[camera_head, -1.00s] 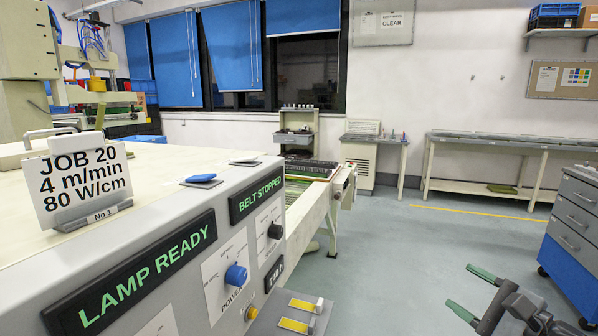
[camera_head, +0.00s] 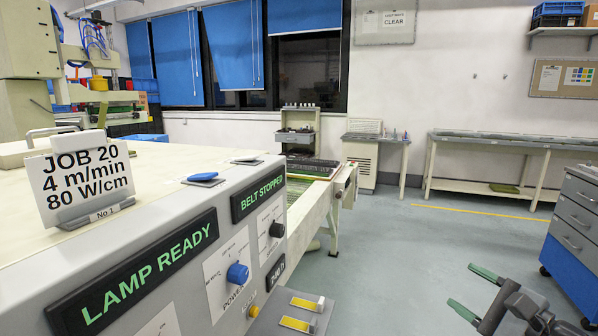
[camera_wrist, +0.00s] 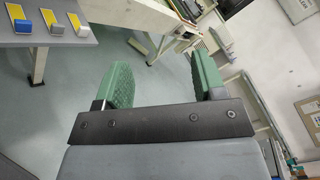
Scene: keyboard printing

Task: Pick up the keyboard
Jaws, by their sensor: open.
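A dark, flat thing with what look like rows of keys, probably the keyboard (camera_head: 311,166), lies on the far end of the conveyor (camera_head: 318,205) beyond the lamp unit. It is small in the head view, so its details are unclear. My gripper (camera_head: 474,292) is at the lower right of the head view, far from it and over open floor. Its two green fingers are apart with nothing between them. In the wrist view my gripper (camera_wrist: 160,70) is also open and empty, and no keyboard can be clearly made out there.
The lamp unit with its control panel (camera_head: 190,275) fills the left. A grey shelf with yellow strips (camera_head: 297,312) juts from its front. A drawer cabinet (camera_head: 577,225) stands at right, a long bench (camera_head: 490,143) at the back wall. The middle floor is clear.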

